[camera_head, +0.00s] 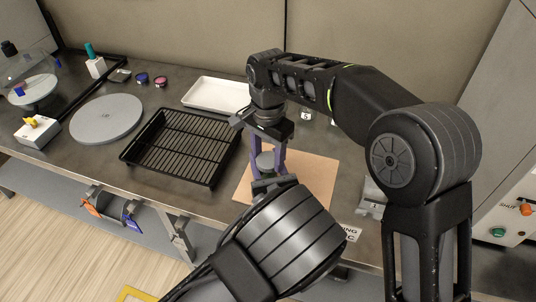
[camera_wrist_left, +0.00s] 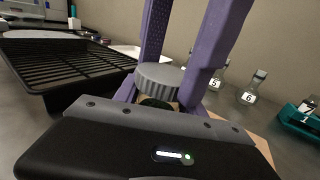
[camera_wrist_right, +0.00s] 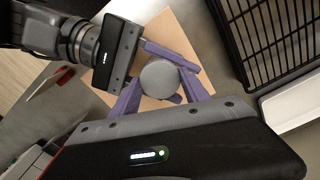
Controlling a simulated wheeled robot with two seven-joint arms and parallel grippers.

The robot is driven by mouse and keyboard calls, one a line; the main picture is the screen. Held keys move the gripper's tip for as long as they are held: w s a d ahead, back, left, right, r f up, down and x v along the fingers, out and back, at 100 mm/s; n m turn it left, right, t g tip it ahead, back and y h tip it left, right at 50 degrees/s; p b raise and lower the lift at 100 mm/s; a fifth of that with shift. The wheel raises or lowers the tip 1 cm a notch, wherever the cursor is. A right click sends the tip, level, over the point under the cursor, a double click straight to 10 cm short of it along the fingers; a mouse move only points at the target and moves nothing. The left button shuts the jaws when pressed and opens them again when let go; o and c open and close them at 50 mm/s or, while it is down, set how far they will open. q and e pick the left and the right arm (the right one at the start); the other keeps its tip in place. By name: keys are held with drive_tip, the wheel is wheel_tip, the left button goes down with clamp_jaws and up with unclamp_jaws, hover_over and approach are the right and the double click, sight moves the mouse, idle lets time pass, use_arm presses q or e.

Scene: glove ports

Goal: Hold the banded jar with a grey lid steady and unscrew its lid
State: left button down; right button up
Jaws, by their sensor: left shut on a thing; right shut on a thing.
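The banded jar's grey lid (camera_head: 265,160) shows over the tan mat in the head view. It also shows in the left wrist view (camera_wrist_left: 160,78) and from above in the right wrist view (camera_wrist_right: 160,79). The jar body (camera_wrist_left: 156,103) is mostly hidden under the lid and behind my left gripper. My left gripper (camera_head: 266,177) comes in low from the front and is shut on the jar body. My right gripper (camera_head: 267,154) points down from above, its purple fingers on opposite sides of the lid, shut on it. The jar looks upright.
A black slatted tray (camera_head: 181,147) stands left of the mat (camera_head: 316,171), with a white tray (camera_head: 216,94) behind it. A grey disc (camera_head: 106,118) lies farther left. Numbered bottles (camera_wrist_left: 254,88) and a teal holder (camera_wrist_left: 303,121) show in the left wrist view.

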drive_tip(key=n, duration=0.5)
drive_tip(key=shift+n, duration=0.3)
drive_tip(key=n, duration=1.3)
drive_tip(key=shift+n, duration=0.4)
drive_tip(key=n, duration=0.2)
drive_tip(key=shift+n, duration=0.3)
drive_tip(key=n, duration=1)
drive_tip(key=shift+n, duration=0.3)
drive_tip(key=n, duration=0.3)
drive_tip(key=shift+r, duration=0.1)
